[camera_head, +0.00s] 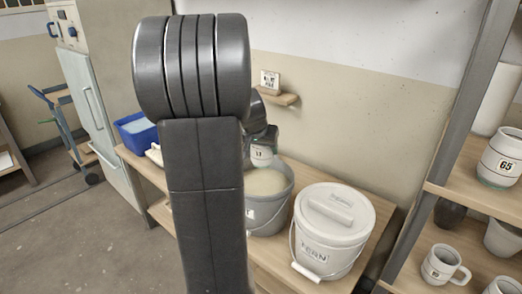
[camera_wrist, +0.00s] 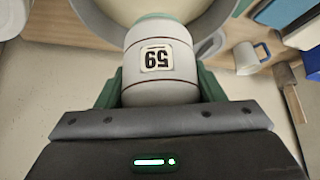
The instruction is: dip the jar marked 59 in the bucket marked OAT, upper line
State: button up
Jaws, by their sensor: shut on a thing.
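The jar marked 59 (camera_wrist: 157,75) is white with dark lines around it. Its label is upside down in the wrist view. My gripper (camera_wrist: 160,92) is shut on the jar, with green fingers on both sides. In the head view the jar (camera_head: 262,156) shows small, over an open grey bucket (camera_head: 268,215) with pale cream glaze (camera_head: 266,182) in it. The bucket's rim (camera_wrist: 212,45) lies beyond the jar in the wrist view. I cannot tell whether the jar touches the glaze. No name is readable on this bucket; my arm hides part of it.
A lidded white bucket marked FERN (camera_head: 330,235) stands right of the open bucket on the wooden table. A blue bin (camera_head: 136,133) is at the left. A shelf (camera_head: 470,198) with a jar marked 65 (camera_head: 500,160) and mugs stands right. A small wall shelf (camera_head: 282,98) holds a card.

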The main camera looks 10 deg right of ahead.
aim_at(262, 167)
notch_tip(262, 167, down, 4)
jog(key=b, duration=0.3)
jog(key=shift+f, duration=0.1)
jog(key=shift+r+p, duration=0.35)
jog(key=shift+p, duration=0.05)
jog(key=shift+f+b, duration=0.1)
jog(key=shift+b, duration=0.25)
jog(key=shift+f+b, duration=1.9)
jog(key=shift+f, duration=0.2)
notch_tip(262, 167, down, 8)
jog(key=b, duration=0.7)
jog(key=shift+f+b, duration=0.2)
jog(key=shift+b, duration=0.2)
jog(key=shift+f, duration=0.1)
